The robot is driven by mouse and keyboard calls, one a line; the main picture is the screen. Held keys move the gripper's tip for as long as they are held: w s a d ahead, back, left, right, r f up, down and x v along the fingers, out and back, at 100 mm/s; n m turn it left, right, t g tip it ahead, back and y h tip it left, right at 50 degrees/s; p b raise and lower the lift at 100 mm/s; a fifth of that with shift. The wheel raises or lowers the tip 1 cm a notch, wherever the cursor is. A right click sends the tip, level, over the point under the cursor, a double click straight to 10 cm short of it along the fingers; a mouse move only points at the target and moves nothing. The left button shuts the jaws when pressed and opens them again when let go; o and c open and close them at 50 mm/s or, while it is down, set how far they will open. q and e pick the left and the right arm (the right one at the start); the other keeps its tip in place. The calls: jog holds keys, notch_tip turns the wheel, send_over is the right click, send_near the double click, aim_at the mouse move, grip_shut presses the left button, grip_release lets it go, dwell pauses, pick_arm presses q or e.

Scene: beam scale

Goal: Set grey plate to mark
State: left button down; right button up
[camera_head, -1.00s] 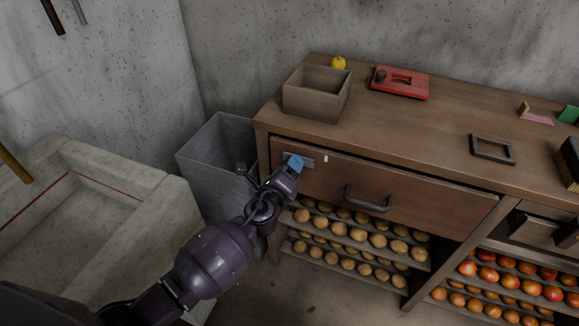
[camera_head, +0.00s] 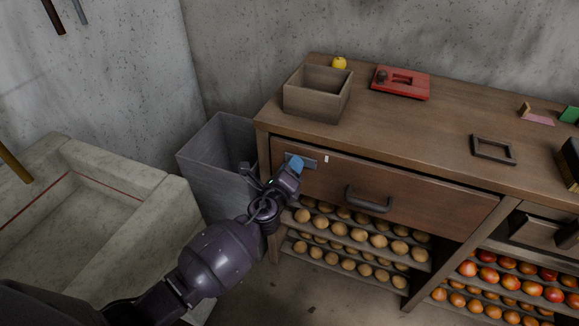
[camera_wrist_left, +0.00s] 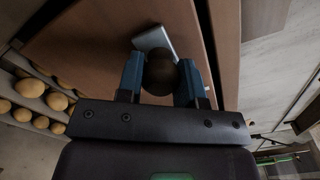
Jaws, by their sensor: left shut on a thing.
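The grey plate (camera_head: 310,163) lies flat against the upper left of the wooden drawer front (camera_head: 420,200). A short pale mark (camera_head: 326,159) shows on the drawer front just right of the plate, with a small gap between. My left gripper (camera_head: 295,163) is at the plate and hides part of it. In the left wrist view its two blue fingers (camera_wrist_left: 160,80) are shut around a dark round knob (camera_wrist_left: 159,73). The grey plate (camera_wrist_left: 153,38) shows behind the knob. The mark cannot be made out there. My right gripper is not in view.
A dark drawer handle (camera_head: 368,198) sticks out right of the plate. Shelves with potatoes (camera_head: 360,235) lie below. A grey bin (camera_head: 215,160) stands left of the bench. A wooden box (camera_head: 317,95) and a red device (camera_head: 400,82) stand on top.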

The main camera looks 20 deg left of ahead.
pick_arm(q)
jog(key=d, duration=0.2)
jog(key=shift+d, duration=0.3)
jog(key=c, duration=0.8)
grip_release()
jog(key=shift+o, duration=0.2)
jog(key=shift+s, duration=0.15)
jog(key=s, duration=1)
jog(key=shift+s+a, duration=0.2)
jog(key=shift+s, duration=0.15)
